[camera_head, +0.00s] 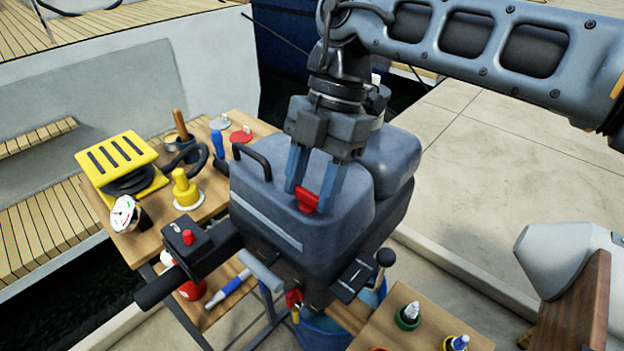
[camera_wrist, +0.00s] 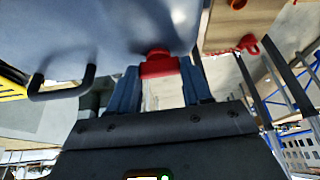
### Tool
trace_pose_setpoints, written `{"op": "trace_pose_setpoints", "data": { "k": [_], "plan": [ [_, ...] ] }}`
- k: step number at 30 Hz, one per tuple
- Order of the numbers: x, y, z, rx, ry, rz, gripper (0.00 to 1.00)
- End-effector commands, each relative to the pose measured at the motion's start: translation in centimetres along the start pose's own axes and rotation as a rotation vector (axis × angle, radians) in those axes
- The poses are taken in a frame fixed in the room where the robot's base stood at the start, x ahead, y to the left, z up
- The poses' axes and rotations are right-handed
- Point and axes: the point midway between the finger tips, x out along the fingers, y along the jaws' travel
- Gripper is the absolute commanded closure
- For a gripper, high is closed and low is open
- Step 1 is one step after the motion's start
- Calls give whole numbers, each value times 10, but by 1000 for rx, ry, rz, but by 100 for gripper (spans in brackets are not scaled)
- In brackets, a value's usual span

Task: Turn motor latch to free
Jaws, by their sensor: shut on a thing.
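The motor latch (camera_head: 306,201) is a small red piece on the upper face of the dark grey outboard motor (camera_head: 265,225). My gripper (camera_head: 312,195) points down at it, with its two blue fingers on either side of the red latch, shut on it. In the wrist view the red latch (camera_wrist: 159,64) sits between the blue fingertips (camera_wrist: 159,80), against the motor's grey cover (camera_wrist: 130,25). The fingers partly hide the latch, and I cannot tell how far it is turned.
A black carry handle (camera_head: 252,160) rises from the motor cover just left of my gripper. A wooden table (camera_head: 140,243) behind holds a yellow slatted item (camera_head: 117,157), a gauge (camera_head: 124,213) and a yellow plug (camera_head: 185,188). A tiller arm (camera_head: 165,285) sticks out at lower left.

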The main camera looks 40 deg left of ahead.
Motion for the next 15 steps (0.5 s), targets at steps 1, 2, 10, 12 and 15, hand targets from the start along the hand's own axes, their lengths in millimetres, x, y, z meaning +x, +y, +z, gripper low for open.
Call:
{"op": "trace_pose_setpoints", "data": {
  "k": [1,2,10,12,15],
  "plan": [
    [0,0,0,-20,-1,-11,82],
    [0,0,0,-36,-1,-18,82],
    [-1,2,-1,-232,-2,-99,82],
    [0,3,-1,-295,-1,-125,82],
    [0,3,-1,-383,-2,-161,82]
  ]
}}
